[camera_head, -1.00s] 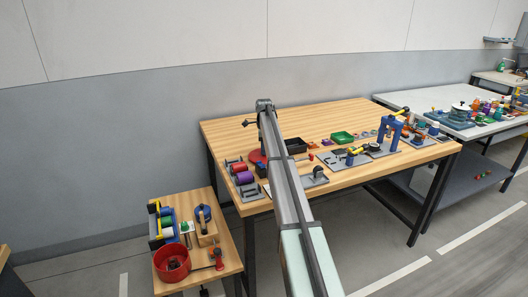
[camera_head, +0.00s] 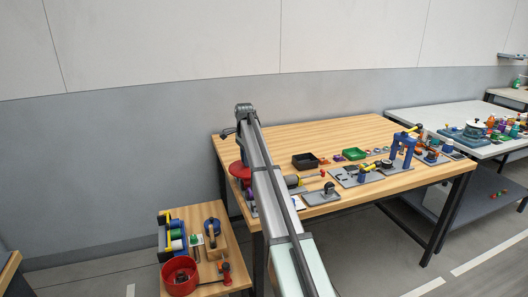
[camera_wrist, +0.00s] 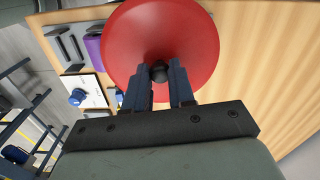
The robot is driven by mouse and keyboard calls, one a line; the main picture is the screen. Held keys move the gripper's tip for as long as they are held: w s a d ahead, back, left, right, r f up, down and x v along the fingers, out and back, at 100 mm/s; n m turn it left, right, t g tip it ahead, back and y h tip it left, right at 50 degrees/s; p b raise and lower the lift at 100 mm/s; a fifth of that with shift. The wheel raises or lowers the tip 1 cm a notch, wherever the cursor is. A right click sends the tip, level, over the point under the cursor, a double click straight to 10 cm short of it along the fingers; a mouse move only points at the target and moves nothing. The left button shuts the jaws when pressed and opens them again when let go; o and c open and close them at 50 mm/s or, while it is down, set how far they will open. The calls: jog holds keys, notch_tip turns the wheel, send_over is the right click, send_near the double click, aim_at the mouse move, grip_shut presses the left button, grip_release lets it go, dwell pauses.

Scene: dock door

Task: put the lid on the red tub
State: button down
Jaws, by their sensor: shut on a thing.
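The red round lid (camera_wrist: 190,40) fills the top of the wrist view. My gripper (camera_wrist: 160,82) is shut on the lid's dark knob (camera_wrist: 159,71) at its middle. In the head view the lid (camera_head: 238,169) shows beside my arm, over the left end of the large wooden table; I cannot tell whether it touches the table. The open red tub (camera_head: 181,276) stands on the small low table at lower left, apart from the lid, with a dark thing inside.
The small table (camera_head: 240,283) also holds spools in a blue and yellow rack (camera_head: 166,232) and a tool on a wooden block (camera_head: 213,237). On the large table (camera_head: 290,137) are a black tray (camera_head: 305,160) and a green tray (camera_head: 355,153). Its back is clear.

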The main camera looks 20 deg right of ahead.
jog(key=s+a+f+n, duration=0.2)
jog(key=s+a+n, duration=0.3)
jog(key=s+a, duration=0.3)
jog(key=s+a+f+n, duration=0.3)
jog(key=s+a+n, duration=0.2)
jog(key=s+a, duration=0.4)
jog(key=s+d+f+n, duration=0.35)
jog(key=s+f, duration=0.25)
jog(key=s, duration=0.2)
jog(key=s+d+f+n, duration=0.2)
jog(key=s+f+n, duration=0.2)
jog(key=s+f, duration=0.3)
jog(key=w+a+f+m, duration=0.4)
jog(key=w+a+m, duration=0.4)
jog(key=a, duration=0.3)
jog(key=w+a+f+m, duration=0.4)
jog(key=w+a+m, duration=0.5)
jog(key=a, duration=0.2)
jog(key=shift+a+f+m, duration=0.35)
jog(key=shift+a+f, duration=0.05)
